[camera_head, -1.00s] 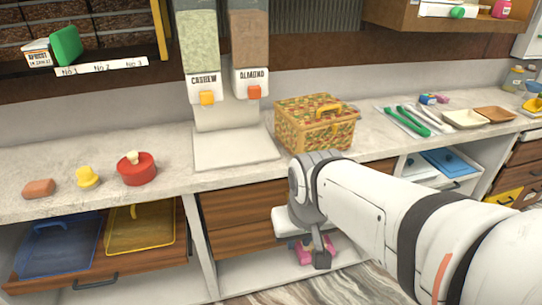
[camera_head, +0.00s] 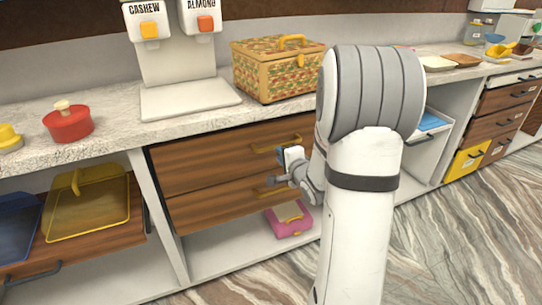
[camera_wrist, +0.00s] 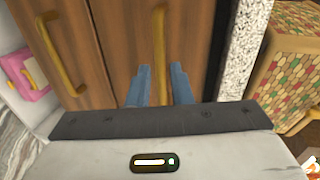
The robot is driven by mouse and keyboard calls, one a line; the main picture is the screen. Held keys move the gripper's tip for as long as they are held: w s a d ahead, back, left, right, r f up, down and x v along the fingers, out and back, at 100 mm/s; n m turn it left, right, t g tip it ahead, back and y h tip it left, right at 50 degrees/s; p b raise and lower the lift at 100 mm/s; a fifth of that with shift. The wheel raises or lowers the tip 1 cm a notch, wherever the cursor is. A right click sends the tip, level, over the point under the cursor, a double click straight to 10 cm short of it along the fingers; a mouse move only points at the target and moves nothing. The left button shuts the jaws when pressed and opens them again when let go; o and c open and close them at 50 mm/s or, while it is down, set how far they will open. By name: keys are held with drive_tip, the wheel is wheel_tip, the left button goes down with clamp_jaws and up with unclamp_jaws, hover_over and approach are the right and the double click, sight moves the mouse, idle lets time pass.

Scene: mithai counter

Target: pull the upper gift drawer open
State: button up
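The upper gift drawer (camera_head: 210,162) is a brown wooden front just under the counter, and it looks shut. Its brass bar handle (camera_head: 277,144) shows near its right end. The handle also shows in the wrist view (camera_wrist: 160,35), running lengthwise between my two blue-grey fingertips. My gripper (camera_wrist: 161,76) is open, with a clear gap between the fingers. It points at the upper drawer front; I cannot tell whether the fingers reach around the handle. In the head view, my gripper (camera_head: 276,172) is in front of the drawers, partly hidden by my wrist.
The lower drawer (camera_head: 215,212) is shut, with its own brass handle (camera_wrist: 62,55). A pink box (camera_head: 289,218) sits on the shelf below. A patterned basket (camera_head: 265,75) stands on the counter above. The floor in front is clear.

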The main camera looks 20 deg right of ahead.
sight(272, 148)
drive_tip(key=b+x, duration=0.1)
drive_tip(key=x, duration=0.7)
drive_tip(key=shift+c, duration=0.5)
clamp_jaws()
